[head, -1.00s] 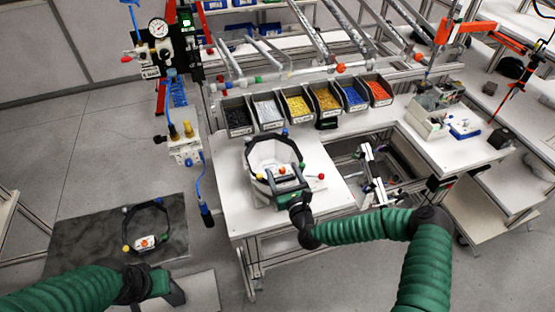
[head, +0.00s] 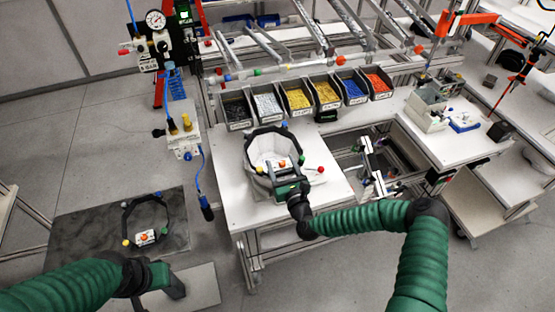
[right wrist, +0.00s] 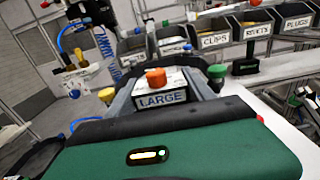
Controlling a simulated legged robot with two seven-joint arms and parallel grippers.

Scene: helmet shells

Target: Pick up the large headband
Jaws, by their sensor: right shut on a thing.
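The large headband (head: 248,152) is a black angular ring at the white shell (head: 256,182) on the white table. Its orange knob and a label reading LARGE (right wrist: 162,99) show in the right wrist view. My right gripper (head: 286,183) is at the headband's near side and is shut on it. Whether the headband touches the shell is unclear. My left gripper (head: 174,287) hangs low at the bottom left, away from the headband; its jaws cannot be made out.
Another black headband (head: 127,222) lies on a dark mat (head: 84,232) at the left. A row of labelled part bins (head: 325,97) stands behind the shell. A fixture (head: 375,170) stands right of the table.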

